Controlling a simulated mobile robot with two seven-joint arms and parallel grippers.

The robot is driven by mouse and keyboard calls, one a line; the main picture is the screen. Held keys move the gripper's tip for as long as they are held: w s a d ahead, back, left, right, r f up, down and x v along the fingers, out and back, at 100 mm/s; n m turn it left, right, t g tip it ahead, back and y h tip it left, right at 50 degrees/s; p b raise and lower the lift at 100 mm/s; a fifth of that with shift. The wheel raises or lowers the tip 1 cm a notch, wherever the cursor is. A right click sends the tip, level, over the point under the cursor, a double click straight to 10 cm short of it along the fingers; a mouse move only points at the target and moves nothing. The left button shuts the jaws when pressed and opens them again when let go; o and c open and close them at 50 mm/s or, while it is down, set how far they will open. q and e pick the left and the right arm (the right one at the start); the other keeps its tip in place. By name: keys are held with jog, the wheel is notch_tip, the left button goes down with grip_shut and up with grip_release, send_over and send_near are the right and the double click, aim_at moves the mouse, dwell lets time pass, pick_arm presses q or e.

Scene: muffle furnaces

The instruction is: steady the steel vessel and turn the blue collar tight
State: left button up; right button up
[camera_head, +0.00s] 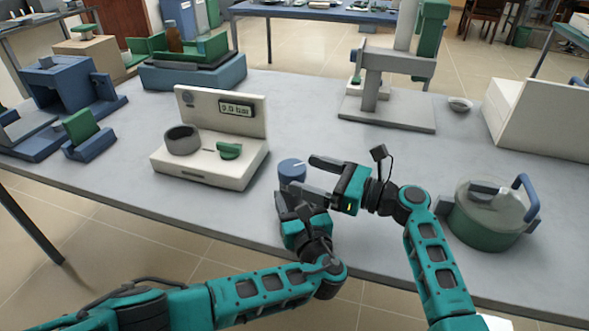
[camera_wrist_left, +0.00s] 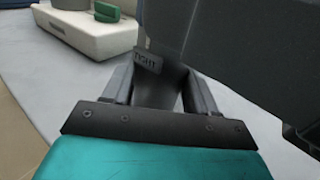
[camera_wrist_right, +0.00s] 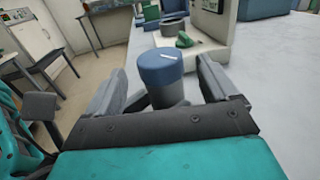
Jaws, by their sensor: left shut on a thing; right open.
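The steel vessel is a small upright grey cylinder near the table's front edge, capped by a blue collar (camera_head: 292,169) with a white line on top. My left gripper (camera_head: 290,198) is shut on the vessel's body below the collar. The left wrist view shows the grey vessel (camera_wrist_left: 158,88) between its fingers, with a "TIGHT" label (camera_wrist_left: 148,62). My right gripper (camera_head: 308,176) is open, just right of the collar. In the right wrist view the collar (camera_wrist_right: 160,68) lies between the finger lines with gaps on both sides. The vessel's lower part is mostly hidden.
A cream base with a gauge panel (camera_head: 237,110), a grey ring (camera_head: 182,140) and a green knob (camera_head: 229,151) stands behind left. A green lidded pot (camera_head: 487,222) stands at right. A grey press stand (camera_head: 386,112) is at the back. Bare table lies between them.

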jog(key=v, duration=0.7)
